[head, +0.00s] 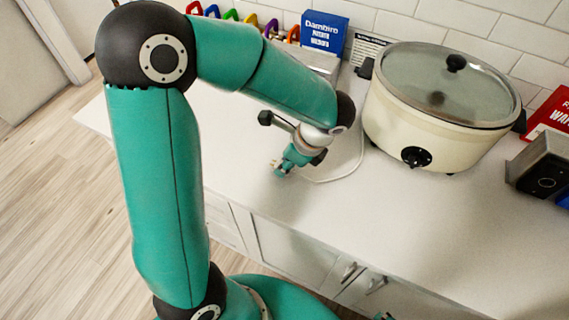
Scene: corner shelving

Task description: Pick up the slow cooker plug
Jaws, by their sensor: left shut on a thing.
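The slow cooker (436,112) is a cream oval pot with a glass lid and a black front knob, standing on the counter. Its pale cord (356,158) runs from behind the pot's left side down to my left gripper (281,172). My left gripper is low over the counter, left of the cooker, and is shut on the plug at the cord's end. The plug itself is mostly hidden by the fingers. Two small teal tips at the bottom edge look like my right gripper (380,300), spread apart with nothing visible between them, in front of the cabinets.
A blue box (324,33) and a row of coloured items stand along the tiled back wall. A dark appliance (541,165) and a red box (549,112) are at the right. The counter (440,225) in front of the cooker is clear.

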